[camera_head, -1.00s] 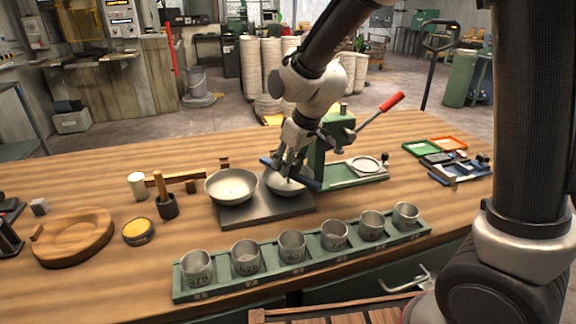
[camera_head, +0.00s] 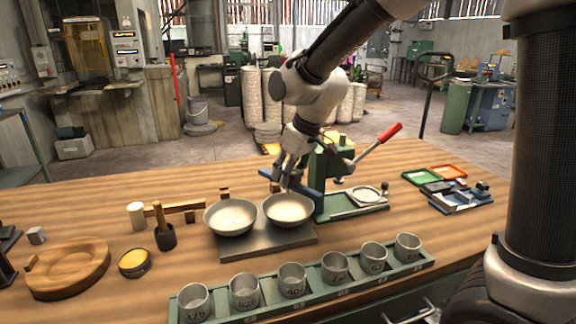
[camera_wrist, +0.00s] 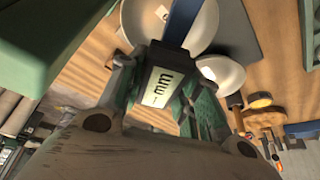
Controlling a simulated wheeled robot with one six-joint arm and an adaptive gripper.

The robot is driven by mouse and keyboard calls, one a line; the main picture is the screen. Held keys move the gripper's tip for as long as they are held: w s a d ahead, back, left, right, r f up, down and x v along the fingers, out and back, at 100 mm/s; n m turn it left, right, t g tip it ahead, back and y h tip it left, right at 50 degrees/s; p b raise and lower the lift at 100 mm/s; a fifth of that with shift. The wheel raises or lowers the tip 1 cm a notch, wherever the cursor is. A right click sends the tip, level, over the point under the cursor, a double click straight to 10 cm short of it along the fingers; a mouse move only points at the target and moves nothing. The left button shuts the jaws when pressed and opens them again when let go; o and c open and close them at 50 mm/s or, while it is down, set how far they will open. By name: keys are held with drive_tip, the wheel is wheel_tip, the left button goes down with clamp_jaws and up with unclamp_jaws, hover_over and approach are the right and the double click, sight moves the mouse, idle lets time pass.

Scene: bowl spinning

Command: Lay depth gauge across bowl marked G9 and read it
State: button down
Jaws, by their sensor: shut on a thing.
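My gripper (camera_head: 284,182) is shut on the depth gauge, a dark block with a pale display (camera_wrist: 157,88) and a long blue bar (camera_wrist: 182,20). In the head view the blue bar (camera_head: 302,189) shows behind and above the rim of the right bowl (camera_head: 288,211). In the wrist view the bar passes in front of a pale bowl (camera_wrist: 206,28); I cannot tell whether they touch. The left bowl (camera_head: 230,217) stands beside the right one on a grey plate (camera_head: 265,240). No G9 mark is readable on either bowl, and the display is not clearly readable.
A green press (camera_head: 330,170) with a red-handled lever stands right of the bowls. A green rack (camera_head: 320,286) of several marked metal cups lies in front. A mallet (camera_head: 163,230), yellow tin (camera_head: 134,262) and round wooden block (camera_head: 70,268) are left. Bench between is clear.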

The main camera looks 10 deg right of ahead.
sight(288, 191)
drive_tip(key=shift+f, duration=2.75)
drive_tip(key=shift+f, duration=0.25)
drive_tip(key=c, duration=0.9)
unclamp_jaws()
drive_tip(key=shift+r, duration=0.1)
drive_tip(key=v, duration=1.1)
drive_tip(key=shift+s+d+r, duration=0.1)
drive_tip(key=shift+r, duration=0.25)
